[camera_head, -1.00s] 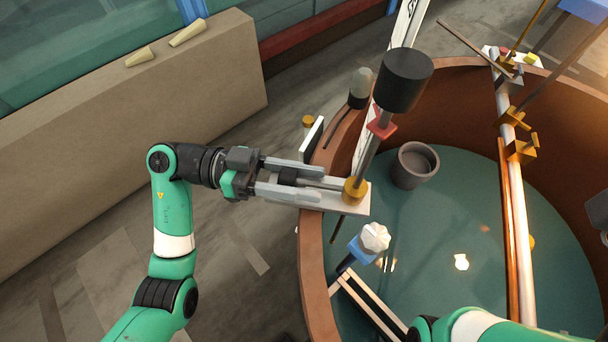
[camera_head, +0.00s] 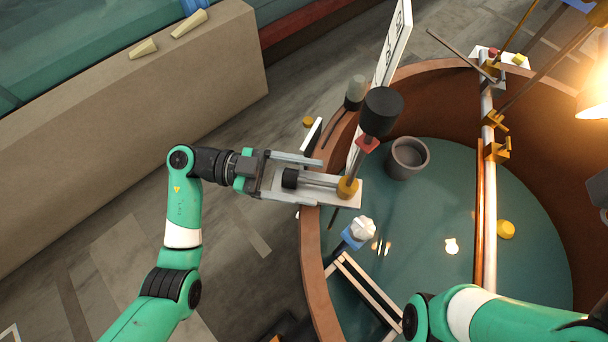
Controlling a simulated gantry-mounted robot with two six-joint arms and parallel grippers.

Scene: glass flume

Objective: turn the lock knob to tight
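A black cylindrical knob (camera_head: 290,178) sits at the left end of a grey shaft that runs to a brass collar (camera_head: 347,188) on a pale plate (camera_head: 373,194) at the tub's rim. Which part is the lock knob is not labelled; this one is at my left gripper. My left gripper (camera_head: 308,180) is open, with one finger above the black knob and shaft and the other below, a visible gap on the upper side. A white lobed knob (camera_head: 363,229) stands on a blue block (camera_head: 352,240) below the plate. My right gripper is not in view.
The round brown tub (camera_head: 314,262) holds a grey cup (camera_head: 407,158) and a yellow piece (camera_head: 506,229). A long pipe (camera_head: 489,190) crosses the tub. A lamp glows at upper right.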

